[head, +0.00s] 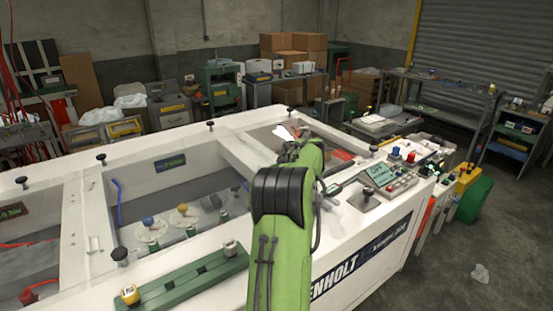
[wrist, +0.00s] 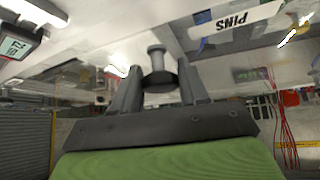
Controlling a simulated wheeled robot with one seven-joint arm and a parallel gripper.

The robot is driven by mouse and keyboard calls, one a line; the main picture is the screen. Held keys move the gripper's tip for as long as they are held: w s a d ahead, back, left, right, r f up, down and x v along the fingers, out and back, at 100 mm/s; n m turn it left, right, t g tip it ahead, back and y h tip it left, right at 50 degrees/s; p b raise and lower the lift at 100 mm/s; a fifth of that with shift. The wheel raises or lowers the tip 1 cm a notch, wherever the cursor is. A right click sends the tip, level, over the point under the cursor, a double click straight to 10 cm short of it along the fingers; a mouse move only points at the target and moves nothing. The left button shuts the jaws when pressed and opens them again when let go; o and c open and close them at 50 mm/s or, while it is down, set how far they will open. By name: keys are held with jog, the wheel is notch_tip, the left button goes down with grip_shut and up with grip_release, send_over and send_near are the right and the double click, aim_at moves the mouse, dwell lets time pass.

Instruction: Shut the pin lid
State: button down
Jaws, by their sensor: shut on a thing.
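In the wrist view, my gripper (wrist: 158,76) has its two dark fingers on either side of a dark round knob (wrist: 157,72) with a grey stem, and is shut on it. A white label reading PINS (wrist: 233,26) shows just right of the knob, on or near a pale panel. I cannot tell the lid's edges or how far open it stands. In the head view, my green arm reaches over the right compartment of the white machine (head: 232,155) and hides my gripper and the knob.
A control panel with a small screen (head: 379,174) and coloured buttons lies right of my arm. Black knobs (head: 120,255) stand on the machine's frame. A green rail (head: 180,285) lies at the front. Shelves (head: 435,95) stand behind; the floor at right is mostly clear.

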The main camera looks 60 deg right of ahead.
jog(key=f, duration=0.3)
jog(key=shift+s+d+f, duration=0.1)
jog(key=shift+d, duration=0.1)
jog(key=shift+a+f+y, duration=0.2)
jog(key=shift+f+y, duration=0.1)
jog(key=shift+f, duration=0.2)
jog(key=shift+s, duration=0.1)
jog(key=c, duration=0.7)
grip_release()
jog(key=shift+a, duration=0.1)
jog(key=shift+o, duration=0.2)
jog(key=shift+r, duration=0.1)
jog(key=v, duration=1.6)
